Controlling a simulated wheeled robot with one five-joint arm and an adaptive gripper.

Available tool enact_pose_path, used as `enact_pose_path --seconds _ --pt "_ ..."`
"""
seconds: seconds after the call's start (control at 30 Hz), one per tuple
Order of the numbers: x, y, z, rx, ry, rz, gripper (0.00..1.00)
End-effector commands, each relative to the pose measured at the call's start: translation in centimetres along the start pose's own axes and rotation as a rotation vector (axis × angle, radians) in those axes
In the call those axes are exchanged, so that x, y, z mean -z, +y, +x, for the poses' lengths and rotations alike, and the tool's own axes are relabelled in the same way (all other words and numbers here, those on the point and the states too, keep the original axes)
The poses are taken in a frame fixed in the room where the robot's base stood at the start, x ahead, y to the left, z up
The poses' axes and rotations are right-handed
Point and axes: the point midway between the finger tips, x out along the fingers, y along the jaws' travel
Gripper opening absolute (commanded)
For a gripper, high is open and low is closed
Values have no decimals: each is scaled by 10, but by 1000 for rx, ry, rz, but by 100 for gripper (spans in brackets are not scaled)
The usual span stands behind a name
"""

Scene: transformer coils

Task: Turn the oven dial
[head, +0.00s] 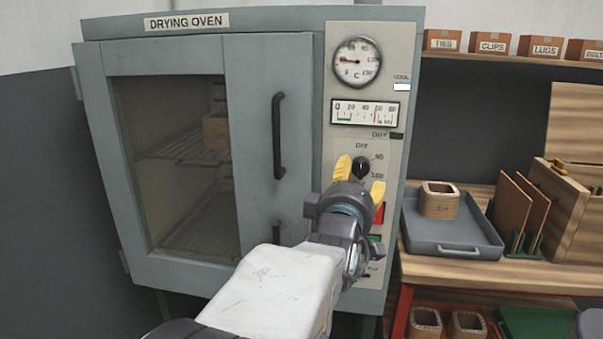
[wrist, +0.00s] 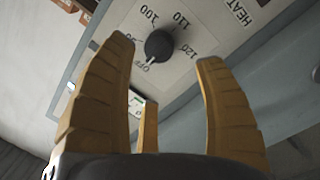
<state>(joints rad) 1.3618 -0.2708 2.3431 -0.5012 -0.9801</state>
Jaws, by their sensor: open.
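The oven dial (head: 361,167) is a small round black knob on the light control panel of the grey-blue drying oven (head: 180,50). In the wrist view the dial (wrist: 159,45) has a white pointer mark turned toward the OFF label, with numbers such as 100, 110 and 120 around it. My gripper (head: 361,178) has yellow fingers and is open just in front of the panel. In the wrist view its fingers (wrist: 170,55) stand apart on either side of the dial, which appears between and beyond the tips.
A round gauge (head: 357,63) and a strip meter (head: 364,112) sit above the dial. A red button (head: 377,214) is below, partly behind my gripper. The oven door has a long dark handle (head: 279,135). A bench with a grey tray (head: 450,240) stands at right.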

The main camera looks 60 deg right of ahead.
Motion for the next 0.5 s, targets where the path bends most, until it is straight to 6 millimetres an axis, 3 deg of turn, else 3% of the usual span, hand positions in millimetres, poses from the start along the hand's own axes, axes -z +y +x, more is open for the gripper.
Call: enact_pose_path --seconds 0.5 --pt "0 1 56 -1 0 0 63"
